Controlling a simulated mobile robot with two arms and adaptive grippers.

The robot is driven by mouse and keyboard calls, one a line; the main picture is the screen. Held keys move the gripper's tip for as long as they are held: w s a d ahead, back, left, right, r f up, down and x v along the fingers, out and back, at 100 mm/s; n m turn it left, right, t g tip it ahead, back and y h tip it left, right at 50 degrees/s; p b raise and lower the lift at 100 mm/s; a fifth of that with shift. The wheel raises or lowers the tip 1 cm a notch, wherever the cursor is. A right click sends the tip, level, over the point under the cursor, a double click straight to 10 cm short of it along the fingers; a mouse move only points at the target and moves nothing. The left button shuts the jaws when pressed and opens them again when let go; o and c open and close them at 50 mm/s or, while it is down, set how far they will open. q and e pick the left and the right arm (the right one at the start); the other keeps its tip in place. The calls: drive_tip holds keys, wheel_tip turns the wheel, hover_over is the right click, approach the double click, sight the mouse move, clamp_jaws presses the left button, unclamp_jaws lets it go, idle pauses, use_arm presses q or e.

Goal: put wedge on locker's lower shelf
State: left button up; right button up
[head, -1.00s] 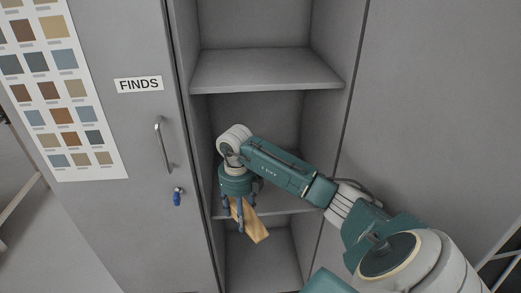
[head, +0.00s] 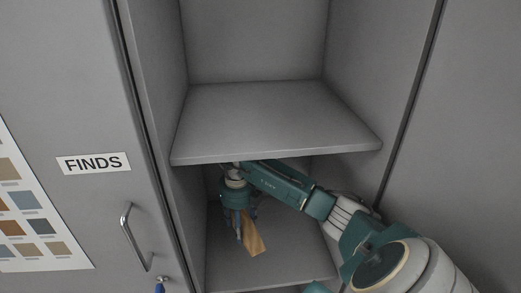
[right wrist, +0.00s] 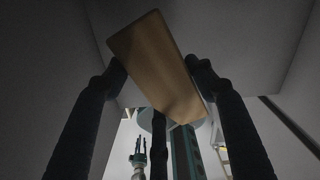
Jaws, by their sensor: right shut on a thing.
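The wedge is a light-brown, flat tapered piece (head: 254,238). My right gripper (head: 243,222) is shut on it, fingers pointing down, inside the locker's lower compartment. The wedge hangs tilted over the lower shelf (head: 285,265), behind its front edge; whether its tip touches the shelf I cannot tell. In the right wrist view the wedge (right wrist: 155,62) sits between dark fingers, its broad end free. A small teal gripper with dark fingers, apparently my left gripper (right wrist: 139,146), shows far off there, too small to judge.
The upper shelf (head: 270,120) is bare and overhangs the gripper and forearm closely. The locker's side walls stand left and right. The FINDS door (head: 92,163) with handle (head: 130,238) is at left. The lower shelf has free room around the wedge.

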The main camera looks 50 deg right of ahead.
sight(242, 250)
wheel_tip(242, 250, down, 9)
drive_tip(key=shift+f+p, duration=0.15)
drive_tip(key=shift+p, duration=0.55)
drive_tip(key=shift+f, duration=0.25)
drive_tip(key=shift+f, duration=0.2)
drive_tip(key=o, duration=1.3)
drive_tip(key=shift+r, duration=0.1)
